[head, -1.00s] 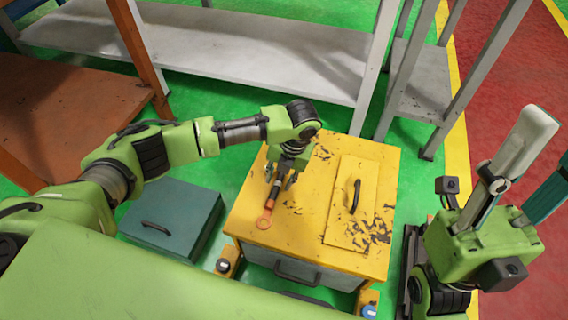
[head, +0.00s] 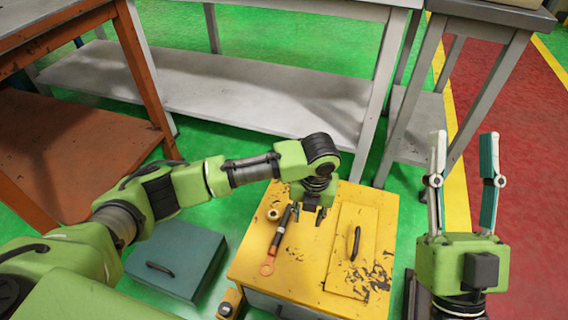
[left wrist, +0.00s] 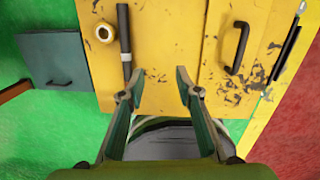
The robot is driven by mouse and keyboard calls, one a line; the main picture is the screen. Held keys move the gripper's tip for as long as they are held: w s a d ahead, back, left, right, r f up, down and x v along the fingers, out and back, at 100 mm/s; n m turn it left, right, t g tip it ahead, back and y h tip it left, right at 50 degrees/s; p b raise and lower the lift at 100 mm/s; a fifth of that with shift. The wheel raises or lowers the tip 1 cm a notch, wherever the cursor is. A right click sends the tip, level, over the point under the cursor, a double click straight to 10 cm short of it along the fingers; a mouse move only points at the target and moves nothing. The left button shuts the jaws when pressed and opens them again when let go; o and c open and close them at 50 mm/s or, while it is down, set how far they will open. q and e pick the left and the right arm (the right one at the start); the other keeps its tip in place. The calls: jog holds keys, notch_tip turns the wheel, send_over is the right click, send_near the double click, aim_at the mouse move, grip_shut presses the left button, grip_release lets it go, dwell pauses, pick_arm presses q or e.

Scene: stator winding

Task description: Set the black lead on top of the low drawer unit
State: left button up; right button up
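The black lead (head: 283,222) with an orange ring end (head: 267,268) lies on top of the low yellow drawer unit (head: 300,270), left of a raised panel. The left wrist view shows the lead's black part (left wrist: 124,40) upper left of the fingers. My left gripper (head: 308,217) is just right of the lead, apart from it. Its two fingers are spread with nothing between them in the left wrist view (left wrist: 162,76). My right gripper (head: 464,148) is at the right, fingers upward, open and empty.
A tape-like roll (head: 273,214) lies beside the lead's upper end. The raised panel has a black handle (head: 355,243). A teal case (head: 178,258) lies on the green floor at left. Grey shelving (head: 250,90) stands behind, an orange-brown rack (head: 75,140) at far left.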

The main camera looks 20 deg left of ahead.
pick_arm(q)
jog(key=s+d+r+n+t+h, duration=0.15)
jog(key=d+n+h, duration=0.35)
jog(key=d, duration=0.9)
jog(key=w+d+r+n+t+h, duration=0.1)
jog(key=d+r+n+t+h, duration=0.1)
jog(key=r+n+t+h, duration=0.45)
jog(key=d+r+n+t+h, duration=0.1)
jog(key=d+r+n, duration=0.2)
jog(key=r, duration=0.6)
jog(key=s+a+r+n+t+y, duration=0.2)
jog(key=s+a+r+n+t, duration=0.2)
jog(key=a+r+n+t, duration=0.4)
jog(key=s+a+r+n+t+y, duration=0.3)
jog(key=s+a+r+n+t, duration=0.2)
jog(key=a+r, duration=0.8)
jog(key=a+n+t, duration=0.2)
jog(key=a+n, duration=0.1)
jog(key=n, duration=0.1)
jog(key=shift+s+r+n+t, duration=0.3)
jog(key=shift+r+n+t, duration=0.05)
jog(key=shift+t, duration=0.05)
